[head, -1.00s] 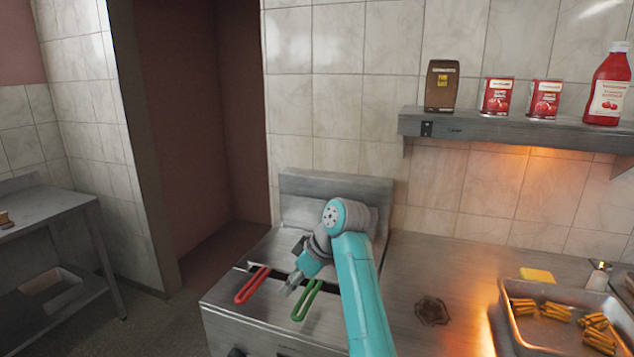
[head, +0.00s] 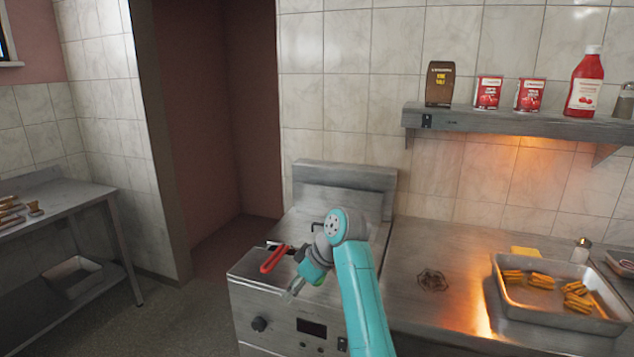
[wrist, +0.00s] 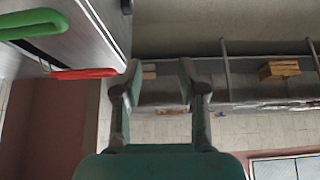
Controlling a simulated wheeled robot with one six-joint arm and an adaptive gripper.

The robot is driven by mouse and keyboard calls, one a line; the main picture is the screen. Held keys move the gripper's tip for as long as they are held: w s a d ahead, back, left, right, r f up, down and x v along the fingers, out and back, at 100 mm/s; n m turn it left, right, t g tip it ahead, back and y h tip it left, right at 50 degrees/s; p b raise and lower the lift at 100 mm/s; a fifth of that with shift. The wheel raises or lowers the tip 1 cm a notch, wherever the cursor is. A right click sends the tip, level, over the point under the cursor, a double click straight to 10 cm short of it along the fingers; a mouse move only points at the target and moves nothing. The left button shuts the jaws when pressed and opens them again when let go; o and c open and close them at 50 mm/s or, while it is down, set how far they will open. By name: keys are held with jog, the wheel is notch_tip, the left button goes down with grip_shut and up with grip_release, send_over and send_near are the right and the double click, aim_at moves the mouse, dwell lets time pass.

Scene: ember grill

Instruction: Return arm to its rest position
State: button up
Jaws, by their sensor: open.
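My turquoise arm (head: 358,295) rises in front of the fryer and bends down to the left. My gripper (head: 289,296) is at its end, low before the fryer's front edge, with nothing seen in it. In the wrist view my gripper (wrist: 160,78) has its two fingers well apart with a clear gap. A red basket handle (head: 274,258) sticks out just left of the wrist; it also shows in the wrist view (wrist: 85,73). A green handle (wrist: 30,25) is at the upper left there; in the head view my arm mostly hides it.
The fryer (head: 262,290) stands left of a steel counter (head: 430,250) with a tray of fries (head: 510,310). A shelf (head: 500,122) holds cans and a red bottle. A side table (head: 70,197) stands at far left, with open floor between.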

jog(key=s+d+f+m+t, duration=0.1)
jog(key=s+d+f+m, duration=0.15)
jog(key=f, duration=0.55)
jog(key=s+d+f+m+t, duration=0.1)
jog(key=s+d+f, duration=0.15)
jog(key=f, duration=0.45)
jog(key=s+d+f+m+t, duration=0.1)
jog(key=s+f, duration=0.2)
jog(key=f, duration=0.5)
jog(key=s+d+f+m+t+h, duration=0.1)
jog(key=s+d+f+m+t, duration=0.1)
jog(key=s+d+f, duration=0.45)
jog(key=s+d+f+m+t+h, duration=0.2)
jog(key=s+f, duration=0.2)
jog(key=s, duration=0.5)
jog(key=s+d+r+m+t+h, duration=0.1)
jog(key=s+d+m, duration=0.15)
jog(key=s, duration=0.75)
jog(key=s+d+r+m+t+h, duration=0.15)
jog(key=s+d, duration=0.25)
jog(key=s, duration=0.7)
jog(key=s+d+r+m+t, duration=0.1)
jog(key=s+d+r+t, duration=0.1)
jog(key=s+r, duration=1.4)
jog(key=shift+d+r+t+h, duration=0.3)
jog(key=shift+d+t+h, duration=0.05)
jog(key=shift+d+t, duration=0.1)
